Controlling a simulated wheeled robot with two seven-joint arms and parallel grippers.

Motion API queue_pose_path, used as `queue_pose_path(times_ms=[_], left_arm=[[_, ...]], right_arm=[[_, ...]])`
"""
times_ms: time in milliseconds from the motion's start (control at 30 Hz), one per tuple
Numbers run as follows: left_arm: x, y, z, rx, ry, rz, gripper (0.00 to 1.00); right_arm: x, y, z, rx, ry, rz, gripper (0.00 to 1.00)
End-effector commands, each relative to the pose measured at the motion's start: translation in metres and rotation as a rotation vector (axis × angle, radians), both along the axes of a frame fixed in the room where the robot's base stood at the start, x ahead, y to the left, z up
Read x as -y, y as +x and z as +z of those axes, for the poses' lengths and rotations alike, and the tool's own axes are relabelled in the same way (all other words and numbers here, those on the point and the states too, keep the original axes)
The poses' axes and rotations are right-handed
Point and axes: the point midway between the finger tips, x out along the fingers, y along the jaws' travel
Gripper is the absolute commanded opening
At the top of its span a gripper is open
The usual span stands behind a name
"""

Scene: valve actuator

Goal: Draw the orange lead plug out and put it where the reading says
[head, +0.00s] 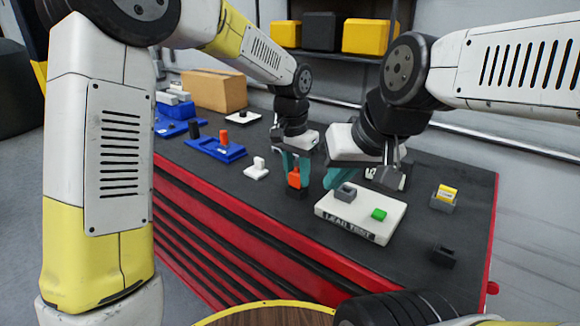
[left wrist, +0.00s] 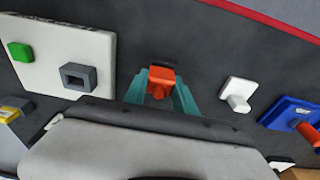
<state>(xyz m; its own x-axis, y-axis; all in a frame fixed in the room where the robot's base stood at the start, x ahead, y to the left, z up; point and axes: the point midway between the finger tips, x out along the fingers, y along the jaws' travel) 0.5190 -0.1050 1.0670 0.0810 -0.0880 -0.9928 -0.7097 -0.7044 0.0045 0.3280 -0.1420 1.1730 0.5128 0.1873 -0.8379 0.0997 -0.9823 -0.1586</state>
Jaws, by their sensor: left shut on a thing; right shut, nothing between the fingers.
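The orange lead plug (head: 294,178) is between the teal fingers of my left gripper (head: 293,163), which is shut on it. It also shows in the left wrist view (left wrist: 161,80), between the fingertips. A dark part shows just below the plug in the head view; I cannot tell whether it is a socket or how far the plug is clear of it. The white LEAD TEST board (head: 330,212) lies to the right, with a grey, empty-looking socket (left wrist: 78,76) and a green block or lamp (head: 379,214). My right gripper (head: 331,179) is shut and empty, near the board's back left.
A grey holder with a yellow piece (head: 446,193) and a dark holder (head: 443,257) stand right of the board. A white base with a post (head: 257,169) and blue trays (head: 215,150) lie left. A cardboard box (head: 213,90) stands behind. The right arm hangs close over the board.

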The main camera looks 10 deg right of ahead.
Motion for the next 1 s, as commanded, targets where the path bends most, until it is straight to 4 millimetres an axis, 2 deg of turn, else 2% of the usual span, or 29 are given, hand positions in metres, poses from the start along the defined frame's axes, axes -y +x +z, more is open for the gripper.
queue_pose_path(times_ms=[167,200,300,667,1000], left_arm=[[0.000,0.000,-0.005,-0.001,0.001,0.000,0.00],[0.000,0.000,-0.004,0.000,0.000,0.000,0.40],[0.000,0.000,-0.004,0.000,0.000,0.000,0.57],[0.000,0.000,0.000,0.001,0.000,0.000,0.57],[-0.005,-0.004,0.054,0.003,-0.002,0.001,0.57]], right_arm=[[0.000,0.000,0.000,0.000,0.000,0.000,0.00],[0.000,0.000,0.000,0.000,0.000,0.000,0.00],[0.000,0.000,0.000,0.000,0.000,0.000,0.00],[0.000,0.000,0.000,0.000,0.000,0.000,0.00],[0.000,0.000,0.000,0.000,0.000,0.000,0.00]])
